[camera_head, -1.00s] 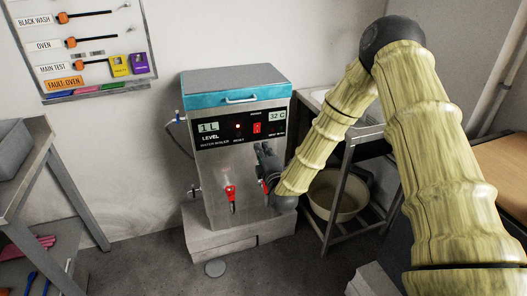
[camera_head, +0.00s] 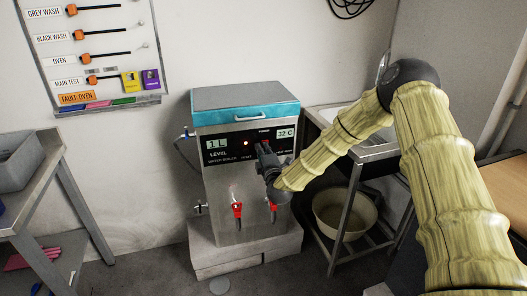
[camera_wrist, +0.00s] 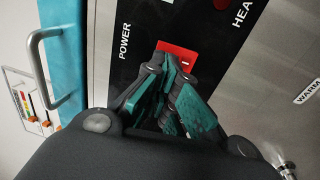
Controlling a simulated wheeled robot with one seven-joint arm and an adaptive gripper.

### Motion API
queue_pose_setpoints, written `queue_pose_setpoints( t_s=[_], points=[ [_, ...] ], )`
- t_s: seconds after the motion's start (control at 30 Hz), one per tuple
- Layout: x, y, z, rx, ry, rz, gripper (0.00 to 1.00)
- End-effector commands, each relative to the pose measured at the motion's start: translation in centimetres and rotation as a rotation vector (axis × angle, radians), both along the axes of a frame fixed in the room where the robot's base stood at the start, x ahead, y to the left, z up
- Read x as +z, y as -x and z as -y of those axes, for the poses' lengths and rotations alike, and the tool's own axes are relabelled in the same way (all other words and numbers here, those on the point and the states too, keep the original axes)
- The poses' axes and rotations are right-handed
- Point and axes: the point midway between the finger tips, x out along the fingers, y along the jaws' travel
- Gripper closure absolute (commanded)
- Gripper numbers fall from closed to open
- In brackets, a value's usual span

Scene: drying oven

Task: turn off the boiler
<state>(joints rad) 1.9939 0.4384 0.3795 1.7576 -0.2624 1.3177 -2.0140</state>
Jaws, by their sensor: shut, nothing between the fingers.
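The boiler (camera_head: 225,185) is a steel box with a teal band and grey lid, standing on a pale block. Its black panel shows "1 L", "32 C" and a lit red lamp (camera_head: 246,143). My gripper (camera_head: 263,146) is shut and empty, in front of the panel's power switch. In the wrist view the red power switch (camera_wrist: 178,49) shows beside the word POWER, and my fingertips (camera_wrist: 172,62) are right at it, covering its lower part. I cannot tell whether they touch it. In the head view the gripper mostly hides the switch.
Two red-handled taps, the left one (camera_head: 237,209) clear, are on the boiler's front. A sink stand (camera_head: 345,215) with a beige bowl (camera_head: 338,222) below is at the right. A metal bench (camera_head: 40,190) is at the left. A labelled board (camera_head: 95,60) hangs on the wall.

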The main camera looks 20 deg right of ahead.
Motion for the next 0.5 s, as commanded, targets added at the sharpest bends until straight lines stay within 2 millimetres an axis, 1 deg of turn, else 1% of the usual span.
queue_pose_setpoints(
  t_s=[0.27, 0.5],
  points=[
    [-0.03, 0.01, -0.2, 0.003, 0.0, -0.004, 1.0],
    [-0.48, -0.08, -0.71, 0.013, 0.0, -0.034, 1.0]
  ],
)
